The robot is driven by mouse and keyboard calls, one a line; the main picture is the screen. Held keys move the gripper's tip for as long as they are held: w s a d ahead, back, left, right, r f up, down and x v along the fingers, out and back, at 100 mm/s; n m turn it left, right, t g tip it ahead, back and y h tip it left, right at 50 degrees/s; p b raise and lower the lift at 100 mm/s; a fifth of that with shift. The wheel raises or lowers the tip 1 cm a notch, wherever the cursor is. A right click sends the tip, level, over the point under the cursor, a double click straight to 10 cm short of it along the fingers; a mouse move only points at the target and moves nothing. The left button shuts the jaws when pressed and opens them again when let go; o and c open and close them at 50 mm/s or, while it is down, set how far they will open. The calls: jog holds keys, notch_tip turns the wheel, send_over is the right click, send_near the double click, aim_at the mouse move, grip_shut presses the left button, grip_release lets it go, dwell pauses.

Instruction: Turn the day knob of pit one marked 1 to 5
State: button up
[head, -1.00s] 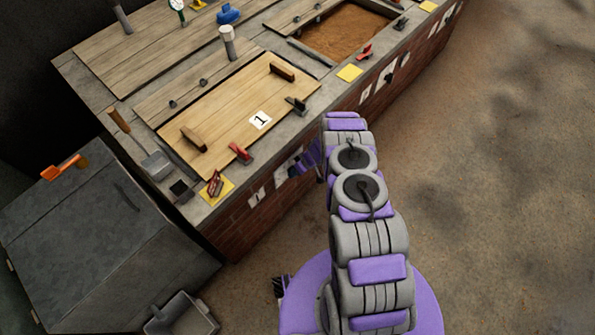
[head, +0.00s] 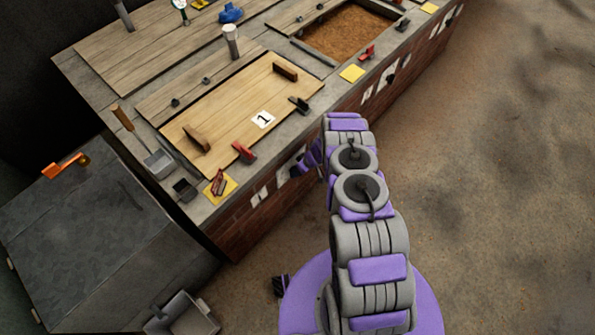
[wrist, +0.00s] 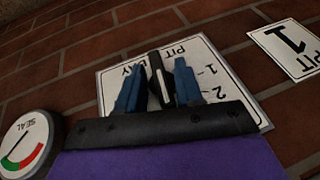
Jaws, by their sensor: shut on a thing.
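The day knob (wrist: 158,78), black with a white pointer line, sits on a white plate (wrist: 113,92) on the brick wall in the wrist view. The plate reads "PIT" and "DAY", with the numbers 1 and 2 visible; the rest is hidden behind my gripper. My gripper (wrist: 158,85) has its two blue fingers shut on the knob, one on each side. In the head view my arm hides most of the gripper and the knob. A white sign marked PIT 1 (wrist: 290,45) is to the right in the wrist view. The pit one lid (head: 235,110) bears a "1" label.
A round SEAL gauge (wrist: 28,145) is at the lower left of the wrist view. On the bench top are a red clamp (head: 244,152), a yellow pad (head: 351,73) and an open grain pit (head: 348,32). A grey box (head: 95,230) stands left; the floor at right is clear.

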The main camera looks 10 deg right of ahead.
jog(key=shift+s+d, duration=0.1)
dwell(0.5)
jog(key=o, duration=0.7)
jog(key=shift+f, duration=0.1)
jog(key=shift+c, duration=0.2)
jog(key=shift+d+r, duration=0.15)
jog(key=shift+r, duration=0.15)
jog(key=p+v, duration=0.4)
jog(key=v, duration=1.2)
jog(key=shift+r+p, duration=0.35)
jog(key=shift+p, duration=0.05)
jog(key=shift+d, duration=0.15)
